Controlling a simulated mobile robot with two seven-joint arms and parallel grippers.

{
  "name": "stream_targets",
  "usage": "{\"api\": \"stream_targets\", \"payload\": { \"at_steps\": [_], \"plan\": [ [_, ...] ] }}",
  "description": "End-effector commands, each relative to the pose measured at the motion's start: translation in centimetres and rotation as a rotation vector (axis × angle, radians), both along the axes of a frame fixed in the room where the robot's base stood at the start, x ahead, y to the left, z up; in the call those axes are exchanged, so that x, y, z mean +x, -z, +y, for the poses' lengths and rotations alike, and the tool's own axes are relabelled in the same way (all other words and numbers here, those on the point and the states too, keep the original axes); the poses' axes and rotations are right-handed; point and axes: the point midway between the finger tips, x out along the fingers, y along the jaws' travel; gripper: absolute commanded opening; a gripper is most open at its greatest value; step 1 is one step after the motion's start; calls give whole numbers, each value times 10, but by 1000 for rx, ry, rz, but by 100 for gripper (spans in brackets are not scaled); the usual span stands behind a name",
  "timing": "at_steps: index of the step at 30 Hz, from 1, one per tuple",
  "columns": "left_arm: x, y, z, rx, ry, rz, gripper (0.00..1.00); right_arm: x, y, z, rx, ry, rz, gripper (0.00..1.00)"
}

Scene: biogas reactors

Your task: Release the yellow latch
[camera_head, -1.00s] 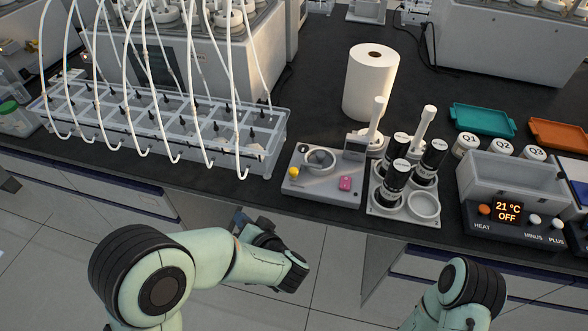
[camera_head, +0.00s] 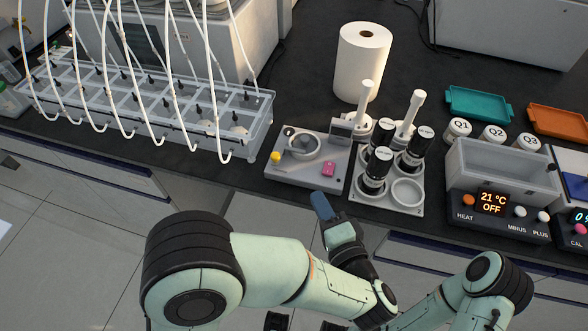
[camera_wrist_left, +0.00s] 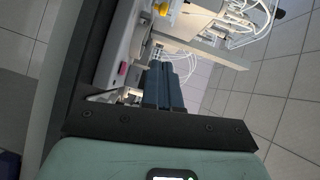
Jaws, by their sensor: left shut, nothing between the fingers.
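The yellow latch (camera_head: 276,157) is a small yellow knob on the left side of a grey device (camera_head: 295,179) at the bench's front edge. A yellow part (camera_wrist_left: 163,9) also shows at the top of the left wrist view. My left gripper (camera_head: 321,204) is in front of the device, to the right of and nearer than the latch, apart from it. Its dark blue fingers (camera_wrist_left: 160,86) are together and empty in the left wrist view.
A pink button (camera_head: 328,169) and a round bowl sit on the same device. A rack with black-capped bottles (camera_head: 408,191) stands just right of it, and a tubed clear tray (camera_head: 245,145) to its left. The floor space before the bench is free.

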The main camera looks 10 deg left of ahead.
Motion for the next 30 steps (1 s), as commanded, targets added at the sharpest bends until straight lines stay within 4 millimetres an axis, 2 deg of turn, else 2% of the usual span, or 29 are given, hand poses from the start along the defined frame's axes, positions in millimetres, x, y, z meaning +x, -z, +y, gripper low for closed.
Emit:
{"api": "stream_targets", "payload": {
  "at_steps": [5, 17, 24, 30],
  "plan": [
    [15, 3, 11, -2, -6, -1, 0, 1, 3, 0, -1, 1, -4, 43],
    [83, 13, 57, -1, -6, -1, 0, 5, 13, 0, -3, 4, -19, 43],
    [89, 18, 87, -1, -3, 1, 0, 8, 19, 0, -5, 6, -30, 43],
    [90, 18, 94, -1, -1, 0, 0, 9, 20, 0, -5, 7, -33, 43]
  ]
}}
